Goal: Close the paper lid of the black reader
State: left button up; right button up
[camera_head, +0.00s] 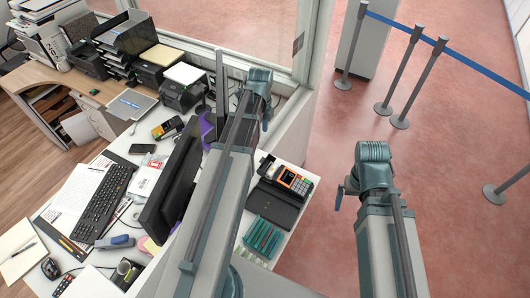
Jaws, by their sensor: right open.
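The black reader (292,181) lies on the right end of the white counter, with an orange-edged screen and keys. A dark raised part at its left end (266,164) looks like the paper lid standing open; it is small and I cannot make out its exact angle. My right gripper (341,196) shows only as a small dark part beside the right arm. It is open, over the red floor side, to the right of the reader and apart from it. My left arm crosses the counter to the left of the reader; its gripper cannot be seen.
A black tray (271,205) and green-slotted holder (262,237) sit just below the reader. A monitor (170,182), keyboard (103,203) and printer (184,90) crowd the left counter. A glass partition stands behind. Belt posts (420,80) stand on the open red floor.

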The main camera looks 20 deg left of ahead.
pick_arm(q)
jog(key=shift+a+m, duration=0.1)
jog(key=shift+m, duration=0.2)
jog(key=shift+f, duration=0.1)
jog(key=b, duration=1.4)
send_over(265, 165)
jog(key=a, duration=0.1)
jog(key=f, duration=0.9)
jog(key=s+f, duration=0.1)
jog(key=f, duration=0.3)
jog(key=shift+a+f, duration=0.2)
jog(key=shift+f, duration=0.15)
grip_shut()
